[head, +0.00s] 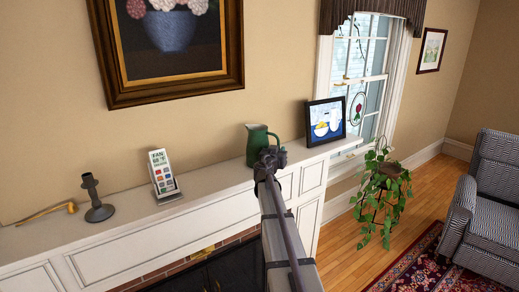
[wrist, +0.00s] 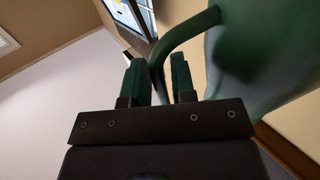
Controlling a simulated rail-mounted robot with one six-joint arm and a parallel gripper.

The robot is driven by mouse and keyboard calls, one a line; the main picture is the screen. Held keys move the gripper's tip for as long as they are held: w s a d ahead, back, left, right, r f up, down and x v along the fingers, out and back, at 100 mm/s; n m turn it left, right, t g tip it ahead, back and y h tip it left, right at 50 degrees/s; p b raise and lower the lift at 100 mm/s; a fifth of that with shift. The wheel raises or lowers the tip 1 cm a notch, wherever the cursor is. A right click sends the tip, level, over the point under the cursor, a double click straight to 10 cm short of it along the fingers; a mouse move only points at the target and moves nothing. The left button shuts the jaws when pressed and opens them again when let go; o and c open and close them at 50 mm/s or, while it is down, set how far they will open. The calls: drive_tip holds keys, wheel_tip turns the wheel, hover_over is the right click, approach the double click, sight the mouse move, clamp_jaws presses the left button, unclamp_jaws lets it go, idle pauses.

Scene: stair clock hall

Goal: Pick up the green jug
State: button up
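The green jug (head: 256,142) stands upright on the white mantel in the head view. Its handle is on the right side. My gripper (head: 269,158) is at the jug's lower right and hides part of it. In the wrist view the jug's body (wrist: 262,50) fills the upper right, and its curved handle (wrist: 172,42) comes down between the two fingers of my gripper (wrist: 158,72). The fingers are apart, with a gap beside the handle on the right; the left finger is very close to it. I cannot tell whether it touches.
On the mantel (head: 110,202) are a framed picture (head: 325,121) right of the jug, a card stand (head: 163,174), a dark candlestick (head: 95,198) and a brass-coloured rod (head: 45,213) to the left. A leafy plant (head: 380,195) and an armchair (head: 490,195) stand at right.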

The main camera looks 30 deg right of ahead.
clamp_jaws()
drive_tip(key=shift+r, duration=0.15)
idle(0.4)
